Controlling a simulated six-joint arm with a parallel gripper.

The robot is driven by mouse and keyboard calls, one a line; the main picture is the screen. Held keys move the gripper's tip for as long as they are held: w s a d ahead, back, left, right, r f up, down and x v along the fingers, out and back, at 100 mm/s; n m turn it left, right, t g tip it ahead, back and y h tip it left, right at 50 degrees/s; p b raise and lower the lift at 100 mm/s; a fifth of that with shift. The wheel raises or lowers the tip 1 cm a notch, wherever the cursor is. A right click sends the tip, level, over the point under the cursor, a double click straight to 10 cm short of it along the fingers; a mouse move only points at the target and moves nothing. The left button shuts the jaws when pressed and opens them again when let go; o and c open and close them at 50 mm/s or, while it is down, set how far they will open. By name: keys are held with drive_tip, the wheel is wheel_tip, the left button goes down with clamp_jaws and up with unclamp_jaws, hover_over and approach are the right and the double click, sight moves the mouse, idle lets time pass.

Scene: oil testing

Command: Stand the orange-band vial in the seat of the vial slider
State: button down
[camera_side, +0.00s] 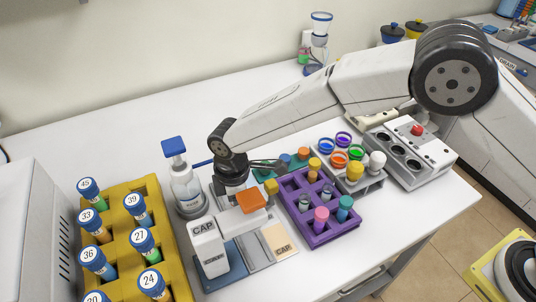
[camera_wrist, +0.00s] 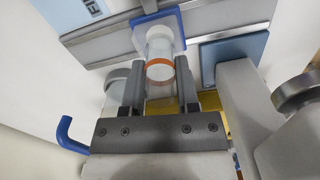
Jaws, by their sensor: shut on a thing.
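The orange-band vial (camera_wrist: 160,48) is clear, with an orange ring around it. In the wrist view it stands between the two fingers of my gripper (camera_wrist: 157,72), which is shut on it. Its far end overlaps the blue-edged square seat (camera_wrist: 178,22) of the vial slider; I cannot tell whether it rests inside or hovers just above. The slider's grey rail (camera_wrist: 215,24) runs across the top of the wrist view. In the side view my gripper (camera_side: 233,188) is low behind the white capping station, and the vial is hidden there.
The white CAP station (camera_side: 207,245) with an orange block (camera_side: 251,201) stands close to my gripper. A pump bottle (camera_side: 185,190) and yellow rack (camera_side: 122,270) of numbered vials are to the left. A purple rack (camera_side: 318,237) and cup stand (camera_side: 372,183) are to the right.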

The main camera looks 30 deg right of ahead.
drive_tip(key=shift+f, duration=0.4)
idle(0.3)
idle(0.4)
drive_tip(key=shift+c, duration=1.4)
unclamp_jaws()
drive_tip(key=shift+r, duration=0.1)
